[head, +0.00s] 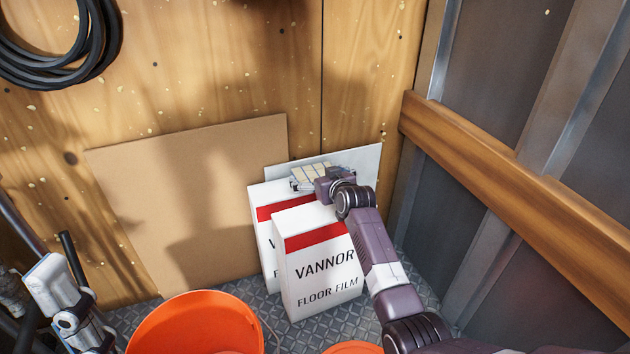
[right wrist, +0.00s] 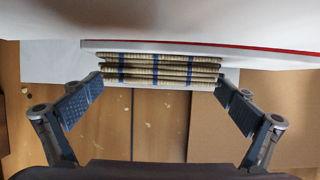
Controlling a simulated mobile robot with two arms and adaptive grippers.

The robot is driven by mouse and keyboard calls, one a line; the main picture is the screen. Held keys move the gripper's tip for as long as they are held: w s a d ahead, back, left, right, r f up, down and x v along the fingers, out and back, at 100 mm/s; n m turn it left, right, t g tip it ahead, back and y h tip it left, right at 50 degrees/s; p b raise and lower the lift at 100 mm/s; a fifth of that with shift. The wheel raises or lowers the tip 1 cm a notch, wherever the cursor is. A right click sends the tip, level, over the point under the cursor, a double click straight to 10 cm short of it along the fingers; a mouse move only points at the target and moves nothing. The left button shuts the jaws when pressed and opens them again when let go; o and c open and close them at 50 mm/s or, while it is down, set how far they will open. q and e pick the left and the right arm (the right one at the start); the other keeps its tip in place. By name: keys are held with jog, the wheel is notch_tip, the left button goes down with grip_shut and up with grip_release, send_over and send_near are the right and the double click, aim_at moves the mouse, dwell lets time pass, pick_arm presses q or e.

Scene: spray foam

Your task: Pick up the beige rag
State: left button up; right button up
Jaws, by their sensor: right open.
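The beige rag (head: 314,173) is a folded, layered stack with blue stripes. It lies at the top of the rear white box with a red band (head: 262,213). In the right wrist view the rag (right wrist: 160,70) shows edge-on against the white box surface (right wrist: 200,50). My right gripper (head: 318,180) is at the rag in the head view. In the right wrist view its two fingers (right wrist: 162,88) are spread apart, one near each end of the rag, and not closed on it.
An orange bucket (head: 200,325) stands at the bottom. A cardboard sheet (head: 190,190) leans on the wooden wall. A wooden rail (head: 520,195) runs along the right wall.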

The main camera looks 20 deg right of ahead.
jog(key=shift+w, duration=0.15)
jog(key=shift+c, duration=0.6)
jog(key=c, duration=0.7)
jog(key=shift+c, duration=0.2)
